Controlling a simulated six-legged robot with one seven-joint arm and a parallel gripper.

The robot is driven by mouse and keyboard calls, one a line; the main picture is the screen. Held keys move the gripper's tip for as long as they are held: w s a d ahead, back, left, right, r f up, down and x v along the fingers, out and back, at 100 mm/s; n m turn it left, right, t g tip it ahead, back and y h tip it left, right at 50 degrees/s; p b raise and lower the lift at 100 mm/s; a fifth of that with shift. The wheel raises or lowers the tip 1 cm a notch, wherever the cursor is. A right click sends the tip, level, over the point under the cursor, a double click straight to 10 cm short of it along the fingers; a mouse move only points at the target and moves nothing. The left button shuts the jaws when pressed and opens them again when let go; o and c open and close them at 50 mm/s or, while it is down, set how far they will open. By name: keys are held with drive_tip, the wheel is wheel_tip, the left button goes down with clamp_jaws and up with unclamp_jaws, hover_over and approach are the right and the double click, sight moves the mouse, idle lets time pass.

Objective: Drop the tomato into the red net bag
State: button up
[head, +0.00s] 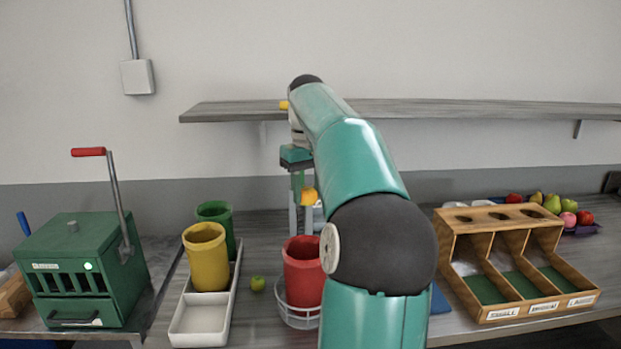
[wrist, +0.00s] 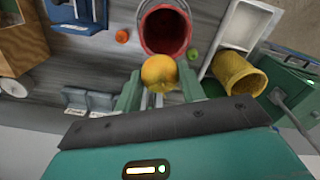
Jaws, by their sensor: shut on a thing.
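My gripper (head: 303,188) is shut on a round orange-yellow fruit (head: 310,196); its colour does not look like a red tomato. In the wrist view the fruit (wrist: 159,73) sits between the fingers of my gripper (wrist: 160,88). The red bag (head: 303,272) stands upright and open-topped in a wire holder on the bench, below my gripper in the head view. In the wrist view the red bag (wrist: 166,32) lies just beyond the fruit, which overlaps its near rim. My arm hides the red bag's right side in the head view. A small orange-red round thing (wrist: 122,36) lies beside the bag.
A small green fruit (head: 257,284) lies near the red bag. A green crank machine (head: 82,262) stands left, a wooden sorter (head: 518,254) right. A shelf (head: 430,110) runs along the wall.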

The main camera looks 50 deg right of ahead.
sight(308, 189)
drive_tip(key=shift+w+d+f, duration=0.1)
drive_tip(key=shift+f, duration=1.15)
drive_tip(key=o, duration=1)
drive_tip(key=shift+o, duration=0.2)
drive_tip(key=shift+r, duration=0.1)
wheel_tip(308, 189, up, 12)
drive_tip(key=shift+f, duration=0.1)
